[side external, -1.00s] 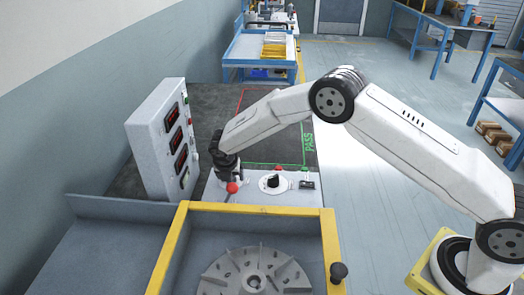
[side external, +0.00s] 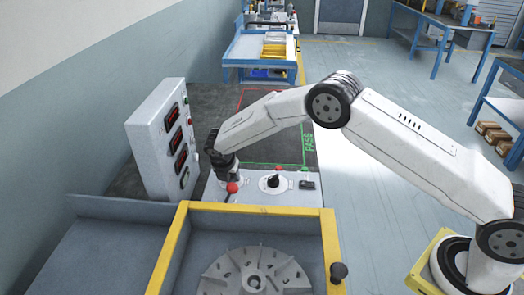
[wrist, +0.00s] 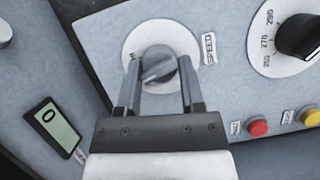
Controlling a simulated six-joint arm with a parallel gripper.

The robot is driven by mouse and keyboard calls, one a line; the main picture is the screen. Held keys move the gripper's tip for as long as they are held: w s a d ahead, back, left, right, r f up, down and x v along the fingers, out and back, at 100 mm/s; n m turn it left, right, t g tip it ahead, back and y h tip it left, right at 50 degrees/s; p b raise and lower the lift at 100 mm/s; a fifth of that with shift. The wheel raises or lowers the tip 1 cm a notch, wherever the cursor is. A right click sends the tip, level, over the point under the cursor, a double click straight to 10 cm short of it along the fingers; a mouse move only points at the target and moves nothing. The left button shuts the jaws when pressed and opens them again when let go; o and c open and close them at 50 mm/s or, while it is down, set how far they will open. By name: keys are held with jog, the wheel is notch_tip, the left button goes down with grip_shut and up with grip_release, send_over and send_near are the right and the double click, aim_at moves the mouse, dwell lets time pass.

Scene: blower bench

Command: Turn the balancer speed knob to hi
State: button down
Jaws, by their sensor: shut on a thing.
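The grey speed knob (wrist: 159,64) sits on a round white plate on the grey panel in the wrist view. A small label reading SPEED (wrist: 208,48) is beside the plate. My gripper (wrist: 160,72) has one finger on each side of the knob and is shut on it. The knob's bar lies at a slant in the picture. I cannot read which setting it points to. In the side external view my gripper (side external: 226,172) reaches down to the left part of the panel and hides the knob.
A black knob (wrist: 300,36) on a numbered white dial is to the right. Red (wrist: 258,128) and yellow (wrist: 310,117) buttons and a display reading 0 (wrist: 52,126) are close by. A red ball lever (side external: 232,187) is very near my gripper. A yellow-framed rotor bay (side external: 328,240) is in front.

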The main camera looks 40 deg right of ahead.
jog(key=m, duration=0.2)
jog(key=m+g, duration=0.1)
jog(key=m, duration=0.1)
jog(key=shift+w+a+g+h, duration=0.1)
jog(key=shift+w+g+h, duration=0.05)
jog(key=shift+g+h, duration=0.15)
jog(key=m, duration=0.2)
jog(key=m+g, duration=0.1)
jog(key=m, duration=0.1)
jog(key=shift+w+g, duration=0.1)
jog(key=shift+g, duration=0.2)
jog(key=shift+c, duration=1.2)
grip_release()
jog(key=shift+r, duration=0.15)
jog(key=v, duration=0.7)
jog(key=shift+a+r, duration=0.2)
jog(key=shift+r, duration=0.05)
jog(key=shift+d, duration=0.1)
